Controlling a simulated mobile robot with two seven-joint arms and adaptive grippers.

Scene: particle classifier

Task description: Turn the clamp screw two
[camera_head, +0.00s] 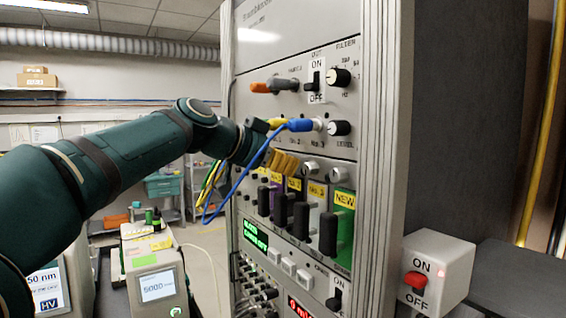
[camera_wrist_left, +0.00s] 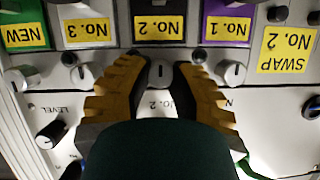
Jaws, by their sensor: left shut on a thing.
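Clamp screw two (camera_wrist_left: 160,72) is a pale round knob with a dark slot, below the black module labelled No. 2 in the left wrist view. My left gripper (camera_wrist_left: 160,80) has its yellow ridged fingers on either side of this screw and is shut on it. In the head view my left gripper (camera_head: 283,160) is at the rack front, above the module row, and its fingers hide screw two. My right gripper is not in view.
Neighbouring screws No. 3 (camera_wrist_left: 85,75) and No. 1 (camera_wrist_left: 232,73) sit close beside the fingers. A blue cable plug (camera_head: 300,125) and its hanging cable are close to my left wrist. Black module handles (camera_head: 300,220) stick out below.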

